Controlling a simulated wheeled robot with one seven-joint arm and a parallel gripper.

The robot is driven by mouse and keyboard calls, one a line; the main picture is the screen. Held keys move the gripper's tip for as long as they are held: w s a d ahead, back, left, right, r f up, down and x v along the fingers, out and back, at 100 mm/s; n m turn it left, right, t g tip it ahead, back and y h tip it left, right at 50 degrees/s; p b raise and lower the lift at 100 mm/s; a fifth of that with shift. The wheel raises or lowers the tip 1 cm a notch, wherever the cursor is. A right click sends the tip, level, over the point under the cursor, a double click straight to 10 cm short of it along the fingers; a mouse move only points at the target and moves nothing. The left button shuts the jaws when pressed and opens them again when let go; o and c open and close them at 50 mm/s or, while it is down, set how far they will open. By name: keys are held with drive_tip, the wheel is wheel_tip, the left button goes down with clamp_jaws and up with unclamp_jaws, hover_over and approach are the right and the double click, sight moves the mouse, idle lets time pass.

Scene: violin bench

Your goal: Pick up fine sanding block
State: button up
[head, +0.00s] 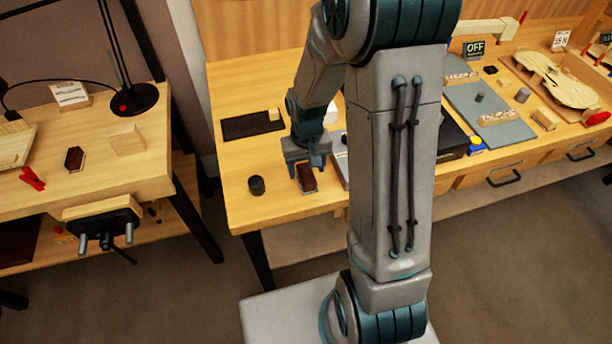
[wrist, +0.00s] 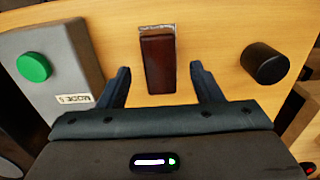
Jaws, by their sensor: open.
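A dark red-brown block (head: 307,178) with a pale grey edge underneath lies on the wooden bench, and I take it for the fine sanding block. In the wrist view the block (wrist: 158,62) lies lengthwise between and beyond the fingertips. My gripper (head: 306,164) is just above and behind it in the head view. In the wrist view my gripper (wrist: 160,78) is open, with one finger on each side of the block and a gap on both sides. A similar red-brown block (head: 74,158) lies on the left table.
A black cylinder (head: 256,185) stands to the block's left; it also shows in the wrist view (wrist: 265,63). A grey box with a green button (wrist: 33,67) stands on the other side. A dark mat (head: 252,125) lies farther back. The bench's front left corner is bare.

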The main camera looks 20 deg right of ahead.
sight(306, 173)
drive_tip(key=shift+f, duration=1.5)
drive_tip(key=c, duration=1.1)
drive_tip(key=shift+r, duration=0.1)
drive_tip(key=shift+r, duration=0.85)
wheel_tip(306, 173, up, 2)
drive_tip(key=shift+r, duration=0.2)
drive_tip(key=w+d+r+b, duration=0.2)
drive_tip(key=d+r, duration=0.4)
drive_tip(key=d, duration=0.5)
drive_tip(key=shift+w+d+r, duration=0.15)
drive_tip(key=shift+w+r, duration=0.2)
drive_tip(key=shift+r, duration=0.05)
